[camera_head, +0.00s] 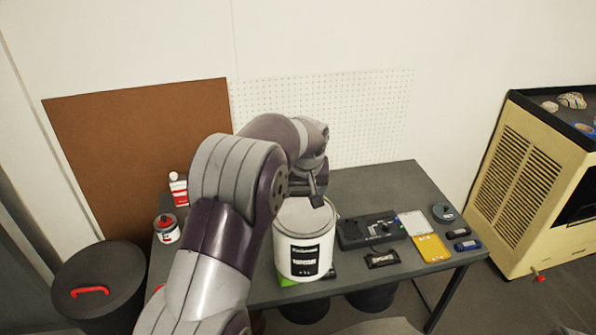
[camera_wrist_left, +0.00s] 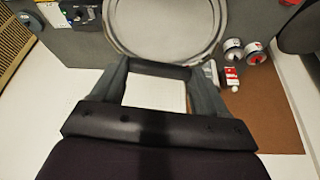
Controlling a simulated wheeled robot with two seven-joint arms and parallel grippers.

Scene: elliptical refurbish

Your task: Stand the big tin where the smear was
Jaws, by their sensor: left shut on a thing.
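The big tin (camera_head: 302,225) is white with a grey lid and a black-and-white label, and it is upright near the table's front edge. Its round top also shows at the upper middle of the left wrist view (camera_wrist_left: 165,30). My left gripper (camera_head: 317,188) is at the top of the tin, shut on a dark bar-like part at its rim that looks like its handle. In the left wrist view the fingers (camera_wrist_left: 160,72) meet this dark bar. I cannot tell whether the tin's base touches the table. No smear shows. My right gripper is not in view.
A green item (camera_head: 287,281) shows at the tin's lower left. On the dark table (camera_head: 400,175), a black device (camera_head: 371,230), a yellow tray (camera_head: 431,247) and small blue items stand right. A small tin (camera_head: 166,228) and a red-and-white bottle (camera_head: 179,189) stand left. A lidded bin (camera_head: 98,275) is beside the table.

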